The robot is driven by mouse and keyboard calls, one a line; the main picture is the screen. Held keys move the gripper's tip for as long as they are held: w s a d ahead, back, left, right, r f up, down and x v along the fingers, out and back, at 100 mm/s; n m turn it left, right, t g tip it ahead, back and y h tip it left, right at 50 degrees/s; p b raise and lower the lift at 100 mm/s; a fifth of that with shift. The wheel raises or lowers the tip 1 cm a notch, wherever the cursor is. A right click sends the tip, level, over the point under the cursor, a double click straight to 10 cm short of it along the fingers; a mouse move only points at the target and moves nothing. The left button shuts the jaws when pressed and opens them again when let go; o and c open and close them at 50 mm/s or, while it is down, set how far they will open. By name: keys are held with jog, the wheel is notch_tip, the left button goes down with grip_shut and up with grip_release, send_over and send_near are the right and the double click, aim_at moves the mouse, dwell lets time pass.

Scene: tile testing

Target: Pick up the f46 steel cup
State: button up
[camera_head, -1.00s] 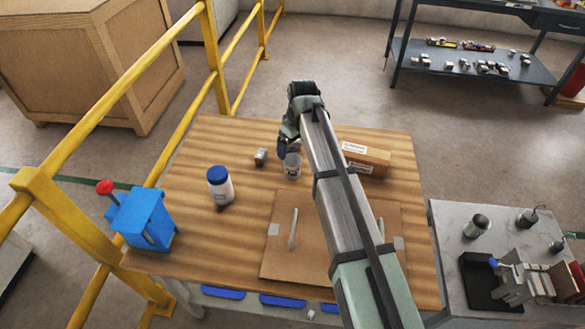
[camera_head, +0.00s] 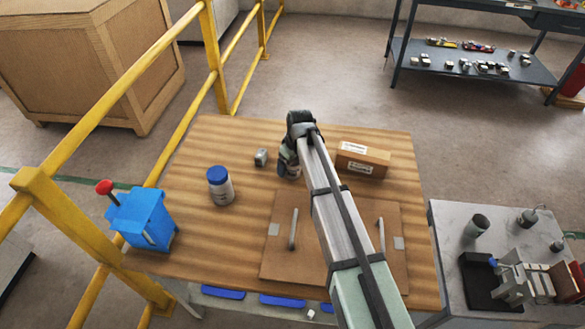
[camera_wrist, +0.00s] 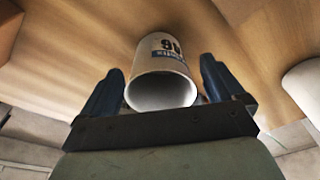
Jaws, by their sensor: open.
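The f46 steel cup (camera_wrist: 163,75) shows in the wrist view as a pale cylinder with dark print and "46" on its side, its open mouth facing the camera. My gripper (camera_wrist: 160,85) is open, with one blue-dark finger on each side of the cup. A gap shows beside the cup on the right; on the left the finger is very near, and I cannot tell if it touches. In the head view my gripper (camera_head: 288,168) is low over the wooden table and hides most or all of the cup.
A cardboard box (camera_head: 362,160) lies to the right. A flat brown board (camera_head: 290,262) with metal bars is in front. A blue device (camera_head: 142,218) stands at the table's left edge.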

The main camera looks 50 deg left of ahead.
notch_tip(320, 180, down, 2)
jog(key=shift+a, duration=0.15)
jog(key=shift+c, duration=0.2)
jog(key=c, duration=1)
